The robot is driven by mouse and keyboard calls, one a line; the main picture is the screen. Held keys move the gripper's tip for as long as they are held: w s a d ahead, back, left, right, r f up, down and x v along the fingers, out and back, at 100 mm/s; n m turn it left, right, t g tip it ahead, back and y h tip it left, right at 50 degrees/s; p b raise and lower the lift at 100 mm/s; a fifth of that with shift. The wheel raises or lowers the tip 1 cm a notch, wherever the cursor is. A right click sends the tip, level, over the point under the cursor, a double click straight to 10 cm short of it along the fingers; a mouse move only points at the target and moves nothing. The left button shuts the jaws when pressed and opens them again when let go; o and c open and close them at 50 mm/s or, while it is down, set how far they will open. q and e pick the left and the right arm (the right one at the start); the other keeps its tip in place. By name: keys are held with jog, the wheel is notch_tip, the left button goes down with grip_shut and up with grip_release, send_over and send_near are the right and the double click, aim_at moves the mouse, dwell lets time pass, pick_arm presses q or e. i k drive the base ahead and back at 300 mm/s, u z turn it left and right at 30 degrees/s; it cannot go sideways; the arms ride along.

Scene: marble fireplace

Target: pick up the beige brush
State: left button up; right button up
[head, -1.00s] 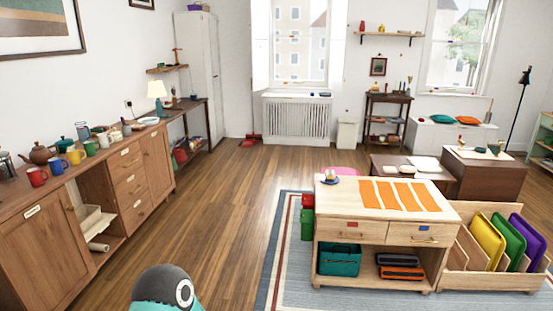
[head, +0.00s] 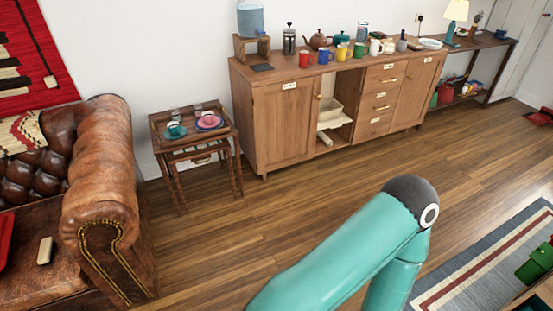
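A small beige oblong thing (head: 45,250) lies on the seat of the brown leather sofa (head: 105,165) at the lower left. It could be the beige brush, but it is too small to make out bristles. A red cloth or cushion lies to its left at the picture's edge. A teal link of my own arm crosses the lower middle, well to the right of the sofa. Neither of my grippers is in view.
A nesting side table (head: 157,135) with cups stands right of the sofa. A long wooden cabinet (head: 283,125) with mugs and teapots lines the wall. A striped rug (head: 470,270) lies at lower right.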

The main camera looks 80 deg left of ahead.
aim_at(46, 255)
jog(key=z, duration=0.1)
jog(key=i, duration=0.2)
jog(key=u, duration=3.3)
jog(key=i, duration=0.35)
jog(key=u, duration=1.85)
jog(key=k, duration=0.6)
jog(key=u, duration=0.45)
jog(key=i, duration=1.75)
jog(key=z, duration=0.55)
